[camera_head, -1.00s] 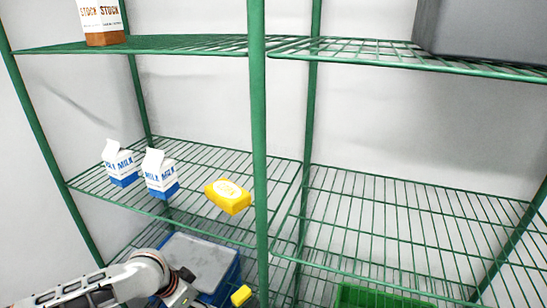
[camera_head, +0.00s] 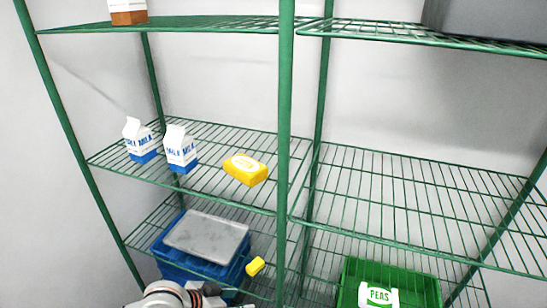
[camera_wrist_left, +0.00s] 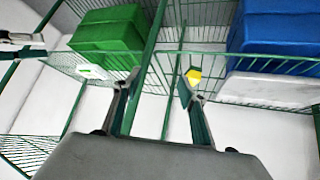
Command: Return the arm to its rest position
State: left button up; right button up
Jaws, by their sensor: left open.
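My left arm (camera_head: 165,296) shows only at the bottom edge of the head view, low in front of the rack. In the left wrist view my left gripper (camera_wrist_left: 157,88) has its two fingers spread wide, with nothing held between them.
A green wire rack (camera_head: 285,120) stands in front. Its middle shelf holds two milk cartons (camera_head: 181,150) and a yellow pack (camera_head: 246,170). Below are a blue crate (camera_head: 180,262) with a grey lid (camera_head: 207,237) and a green crate (camera_head: 415,284) with a peas pack (camera_head: 378,296).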

pick_arm(q)
jog(key=s+a+f+n+t+y, duration=0.3)
jog(key=s+a, duration=0.7)
jog(key=s, duration=0.4)
notch_tip(320, 180, down, 2)
jog(key=shift+a+f+n+t+y, duration=0.2)
jog(key=shift+n+t+y, duration=0.25)
jog(key=shift+t, duration=0.65)
